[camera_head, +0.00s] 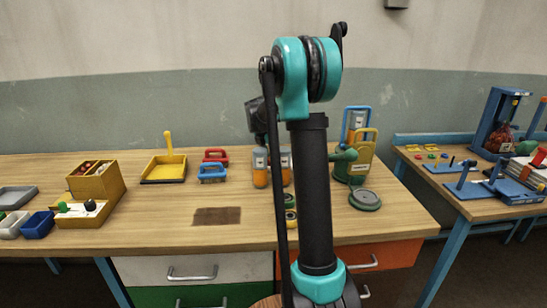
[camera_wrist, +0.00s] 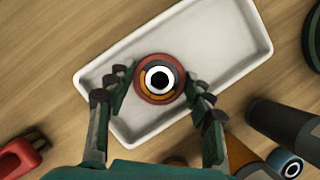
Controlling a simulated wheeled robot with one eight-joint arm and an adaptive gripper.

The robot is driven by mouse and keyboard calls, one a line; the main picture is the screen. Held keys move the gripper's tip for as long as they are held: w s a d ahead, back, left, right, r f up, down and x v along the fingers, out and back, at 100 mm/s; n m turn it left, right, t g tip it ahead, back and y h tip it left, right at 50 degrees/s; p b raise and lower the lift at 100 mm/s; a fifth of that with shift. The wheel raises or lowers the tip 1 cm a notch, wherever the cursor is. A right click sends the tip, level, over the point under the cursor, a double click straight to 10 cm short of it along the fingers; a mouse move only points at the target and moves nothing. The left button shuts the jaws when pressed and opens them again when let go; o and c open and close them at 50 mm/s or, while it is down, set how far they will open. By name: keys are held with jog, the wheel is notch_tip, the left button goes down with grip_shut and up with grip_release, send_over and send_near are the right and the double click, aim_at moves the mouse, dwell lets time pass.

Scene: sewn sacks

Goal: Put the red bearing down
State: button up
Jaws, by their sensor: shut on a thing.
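In the wrist view the red bearing (camera_wrist: 158,98), a round red ring with a white and black centre, sits between the fingers of my gripper (camera_wrist: 160,76). The fingers press on its left and right sides. Below it is a white rectangular tray (camera_wrist: 235,35), set at a slant on the wooden table. The bearing appears over the tray's middle; I cannot tell whether it touches the tray floor. In the head view my own arm hides the gripper, the bearing and the tray.
Bottles (camera_wrist: 280,122) stand close at the tray's lower right, and a red-handled thing (camera_wrist: 18,158) lies at lower left. In the head view, a yellow dustpan (camera_head: 164,172), a brown mat (camera_head: 217,216) and a green disc (camera_head: 364,200) are on the table (camera_head: 150,225).

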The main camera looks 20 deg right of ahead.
jog(key=shift+f, duration=0.1)
jog(key=o, duration=1.6)
jog(key=v, duration=1.2)
jog(key=shift+a, duration=0.15)
